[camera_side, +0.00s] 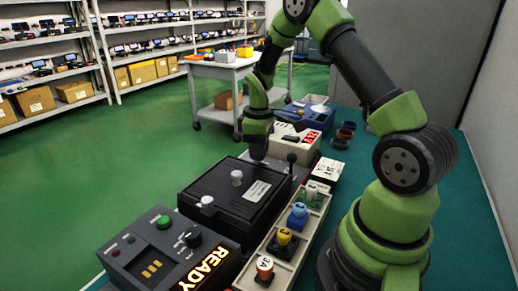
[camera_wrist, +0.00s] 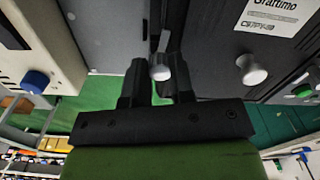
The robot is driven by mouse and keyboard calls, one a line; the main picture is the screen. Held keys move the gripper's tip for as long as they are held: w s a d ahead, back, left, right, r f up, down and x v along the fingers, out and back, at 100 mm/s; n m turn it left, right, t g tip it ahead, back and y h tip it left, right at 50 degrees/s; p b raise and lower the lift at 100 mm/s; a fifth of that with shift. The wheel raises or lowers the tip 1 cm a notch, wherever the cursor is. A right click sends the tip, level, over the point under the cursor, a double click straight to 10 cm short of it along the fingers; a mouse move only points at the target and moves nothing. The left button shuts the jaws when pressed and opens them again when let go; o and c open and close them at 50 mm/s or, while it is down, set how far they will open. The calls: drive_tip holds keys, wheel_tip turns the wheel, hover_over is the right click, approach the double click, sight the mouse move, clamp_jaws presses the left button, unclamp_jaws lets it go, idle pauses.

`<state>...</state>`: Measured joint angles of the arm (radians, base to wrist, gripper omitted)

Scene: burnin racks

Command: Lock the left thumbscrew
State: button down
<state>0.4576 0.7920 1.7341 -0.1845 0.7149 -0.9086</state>
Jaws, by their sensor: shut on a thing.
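The black fixture (camera_side: 225,212) with a flat lid and a white label stands in the middle of the side view. Two white knobs show on it there, a farther one (camera_side: 237,177) and a nearer one (camera_side: 207,202). My gripper (camera_side: 258,157) points down at the fixture's far end. In the wrist view my gripper (camera_wrist: 158,82) is shut on a small pale round head, the left thumbscrew (camera_wrist: 160,73). Another white knob (camera_wrist: 251,70) stands to its right, apart from the fingers. The side view hides what is between the fingers.
A dark lever (camera_side: 291,158) rises behind the fixture. A white device (camera_side: 298,136) stands farther back. A tray (camera_side: 262,254) with several coloured parts runs along the right, near my arm's base. In front is a panel with a green button (camera_side: 163,222) and a lit READY sign (camera_side: 203,269).

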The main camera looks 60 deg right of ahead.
drive_tip(key=m, duration=1.2)
drive_tip(key=shift+m, duration=2.2)
drive_tip(key=c, duration=1)
unclamp_jaws()
drive_tip(key=shift+r, duration=0.1)
